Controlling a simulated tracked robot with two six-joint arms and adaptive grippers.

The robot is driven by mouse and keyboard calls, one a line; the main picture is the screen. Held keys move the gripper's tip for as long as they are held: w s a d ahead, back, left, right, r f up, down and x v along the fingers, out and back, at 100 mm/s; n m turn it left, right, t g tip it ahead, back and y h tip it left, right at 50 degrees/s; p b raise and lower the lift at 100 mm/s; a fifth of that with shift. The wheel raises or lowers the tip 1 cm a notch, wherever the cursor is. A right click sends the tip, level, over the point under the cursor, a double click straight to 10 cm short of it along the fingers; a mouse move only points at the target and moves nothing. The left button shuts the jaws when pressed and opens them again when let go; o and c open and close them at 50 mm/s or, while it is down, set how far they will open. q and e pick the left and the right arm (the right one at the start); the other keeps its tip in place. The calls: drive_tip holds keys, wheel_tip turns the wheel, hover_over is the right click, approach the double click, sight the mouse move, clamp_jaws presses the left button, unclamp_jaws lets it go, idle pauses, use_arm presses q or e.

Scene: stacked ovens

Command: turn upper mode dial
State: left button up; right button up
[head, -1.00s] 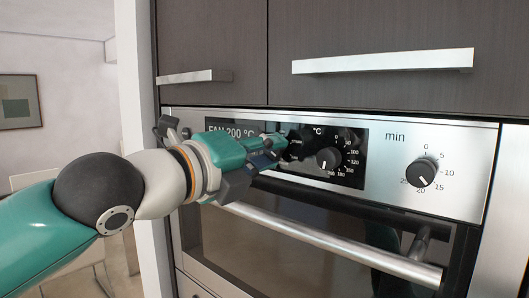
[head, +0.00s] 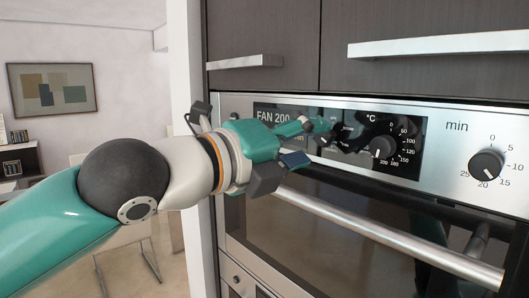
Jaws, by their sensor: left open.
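The upper oven's control panel (head: 445,140) spans the middle right of the head view. My left gripper (head: 314,134) is open, with its fingertips in front of the black part of the panel, left of the temperature dial. The mode dial is hidden or nearly hidden behind the gripper, so I cannot tell its pointer or whether the fingers touch it. The temperature dial (head: 382,147) is black with a white mark and numbers around it. The display (head: 272,115) reads "FAN 200", its right part covered by my gripper. My right gripper is not in view.
A black minute dial (head: 487,163) sits at the panel's right. The oven door handle (head: 390,237) is a long bar jutting out below the panel. Cupboard handles (head: 440,44) jut out above.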

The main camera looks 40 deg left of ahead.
use_arm(q)
drive_tip(key=s, duration=0.8)
drive_tip(key=shift+s+a, duration=0.35)
drive_tip(key=shift+a, duration=0.05)
drive_tip(key=shift+f, duration=0.1)
